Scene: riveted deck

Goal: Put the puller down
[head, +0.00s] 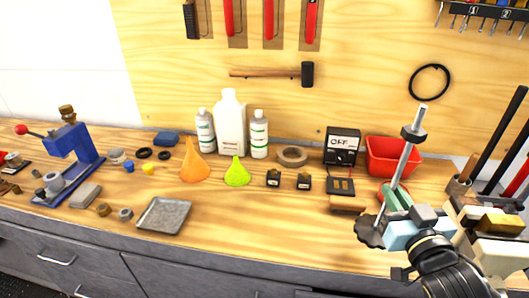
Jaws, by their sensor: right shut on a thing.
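The puller (404,160) is a grey metal rod with a dark collar near its top and a dark lobed piece at its lower left. My right gripper (398,218), at the lower right in the head view, is shut on it. The puller is tilted, its top leaning to the right, and shows in front of the wooden bench top (280,225). I cannot tell how high it is above the bench. The gripper hides part of its lower end. My left gripper is not in view.
A red bin (393,158) and a black meter (341,146) stand behind the puller. A tool holder (463,187) with long handles is at the right. Bottles (231,122), funnels (194,163) and a grey tray (164,215) are further left. The front middle of the bench is clear.

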